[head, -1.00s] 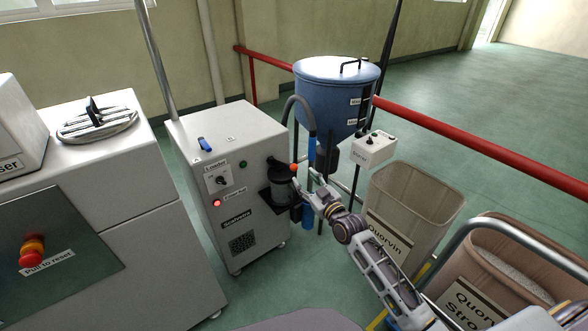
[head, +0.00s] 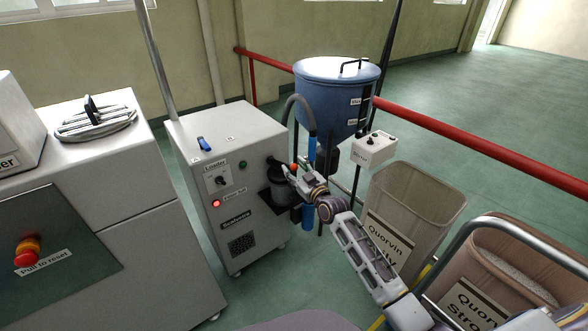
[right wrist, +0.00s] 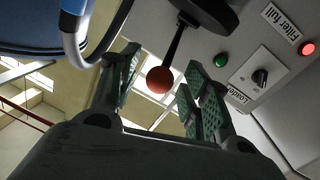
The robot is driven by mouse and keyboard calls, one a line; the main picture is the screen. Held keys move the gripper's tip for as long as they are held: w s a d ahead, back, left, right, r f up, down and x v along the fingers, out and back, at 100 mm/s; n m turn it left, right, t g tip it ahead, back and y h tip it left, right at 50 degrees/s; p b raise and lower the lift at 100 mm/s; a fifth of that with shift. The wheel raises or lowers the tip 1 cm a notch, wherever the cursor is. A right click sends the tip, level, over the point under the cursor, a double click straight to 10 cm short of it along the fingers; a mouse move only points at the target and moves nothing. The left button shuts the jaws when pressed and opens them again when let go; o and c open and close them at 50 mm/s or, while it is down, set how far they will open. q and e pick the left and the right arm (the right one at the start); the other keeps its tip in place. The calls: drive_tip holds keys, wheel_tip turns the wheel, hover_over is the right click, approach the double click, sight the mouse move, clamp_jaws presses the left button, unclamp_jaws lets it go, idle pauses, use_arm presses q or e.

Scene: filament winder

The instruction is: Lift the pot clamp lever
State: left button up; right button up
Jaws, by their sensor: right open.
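The pot clamp lever is a short black rod with an orange-red ball knob (head: 294,167), at the right side of the grey loader cabinet, by the top of the dark filter pot (head: 279,191). In the right wrist view the knob (right wrist: 159,80) shows between the fingers, with its rod (right wrist: 174,42) running up to a dark round part. My right gripper (head: 289,174) is open beside the lever. In the wrist view its fingers (right wrist: 160,70) stand apart on either side of the knob, with gaps showing. Whether the knob lies fully between the pads in depth I cannot tell. My left gripper is not in view.
The grey loader cabinet (head: 228,153) has a lit red "Filter full" lamp (head: 216,203). A blue hopper (head: 336,92) and hose (head: 311,150) stand close behind my gripper. A small switch box (head: 374,149) and a beige bin (head: 412,205) are to the right.

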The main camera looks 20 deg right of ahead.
drive_tip(key=shift+w+a, duration=0.1)
drive_tip(key=shift+w, duration=0.4)
drive_tip(key=shift+c, duration=0.3)
clamp_jaws()
